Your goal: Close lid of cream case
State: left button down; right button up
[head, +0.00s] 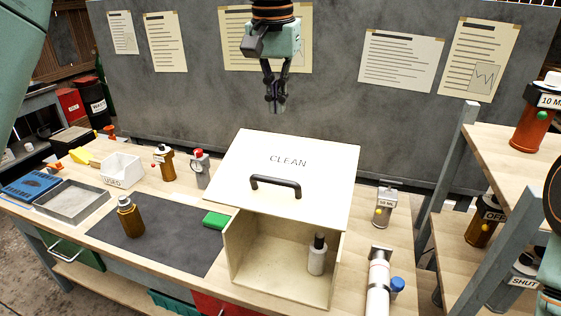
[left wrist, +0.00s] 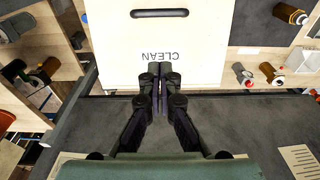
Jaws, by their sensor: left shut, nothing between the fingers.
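The cream case (head: 240,254) stands on the workbench, with its inside showing under the front edge of the lid. Its lid (head: 320,165) is raised and tilted, bears the word CLEAN and has a dark handle (head: 275,187). The lid also shows in the left wrist view (left wrist: 115,45). A white bottle with a dark cap (head: 317,256) stands inside the case. My left gripper (head: 276,106) is shut and empty, above and behind the lid's back edge, apart from it. It also shows in the left wrist view (left wrist: 160,75). My right gripper is not in view.
A grey panel (head: 180,100) with papers stands behind the bench. A dark mat (head: 170,240), an amber bottle (head: 130,217) and a green block (head: 216,220) lie left of the case. A white cylinder (head: 378,285) and a small dispenser (head: 384,208) stand right. Shelves (head: 500,145) rise at the far right.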

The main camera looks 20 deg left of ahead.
pick_arm(q)
jog(key=p, duration=0.1)
send_over(273, 193)
jog(key=w, duration=0.3)
notch_tip(273, 193, down, 9)
jog(key=s+f, duration=0.2)
jog(key=shift+f+p, duration=0.3)
jog(key=shift+p, duration=0.05)
jog(key=shift+s+d+f, duration=0.1)
jog(key=shift+s+f, duration=0.25)
jog(key=shift+f, duration=0.35)
jog(key=shift+s+f, duration=0.1)
